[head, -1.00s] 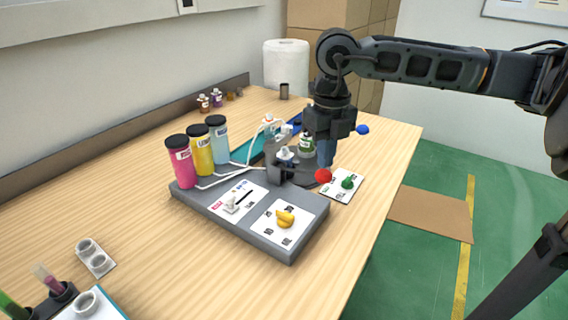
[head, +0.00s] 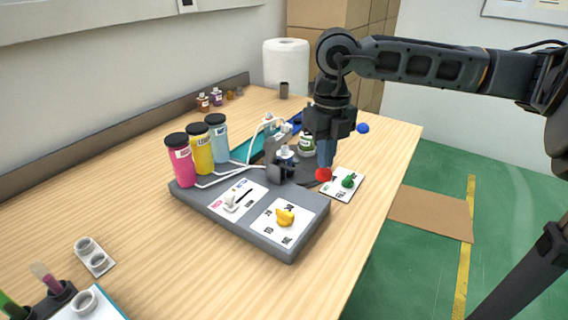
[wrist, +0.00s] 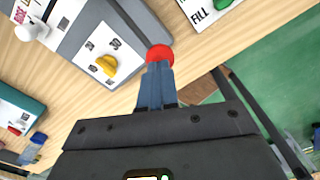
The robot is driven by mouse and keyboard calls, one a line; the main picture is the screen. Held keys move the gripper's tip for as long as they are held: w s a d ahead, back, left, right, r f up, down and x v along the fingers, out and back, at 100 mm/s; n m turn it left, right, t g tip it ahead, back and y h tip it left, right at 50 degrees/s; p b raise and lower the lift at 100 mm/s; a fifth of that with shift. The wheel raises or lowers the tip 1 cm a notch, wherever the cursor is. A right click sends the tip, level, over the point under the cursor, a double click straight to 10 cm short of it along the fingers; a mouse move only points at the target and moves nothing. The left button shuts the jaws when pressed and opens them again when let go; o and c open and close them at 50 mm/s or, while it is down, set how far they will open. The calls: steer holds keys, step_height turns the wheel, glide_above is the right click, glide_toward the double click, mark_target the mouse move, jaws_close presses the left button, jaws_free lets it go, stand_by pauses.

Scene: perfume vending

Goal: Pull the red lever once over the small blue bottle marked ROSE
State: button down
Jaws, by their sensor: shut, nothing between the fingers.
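The red ball (head: 323,174) of the lever sits at the right side of the grey dispenser base (head: 252,237); it also shows in the wrist view (wrist: 159,53). My gripper (head: 325,161) points down with its fingers shut and empty. In the wrist view its fingertips (wrist: 157,70) are right at the red ball and seem to touch it. A small bluish bottle with a white cap (head: 287,151) stands by the dark dispenser head, partly hidden. Its label cannot be read. A small green bottle (head: 307,143) stands behind my fingers.
Pink (head: 180,165), yellow (head: 199,153) and light blue (head: 219,142) cylinders stand along the base's back. A yellow knob (head: 285,217) and a white knob (head: 230,203) are on its top. A card with a green knob (head: 348,181) lies to the right, near the table edge.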

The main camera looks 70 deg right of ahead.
mark_target(324, 173)
steer(key=shift+f+b, duration=2.9)
steer(key=shift+b, duration=0.25)
steer(key=shift+r, duration=0.1)
steer(key=shift+r+p, duration=1.4)
steer(key=shift+r, duration=3.15)
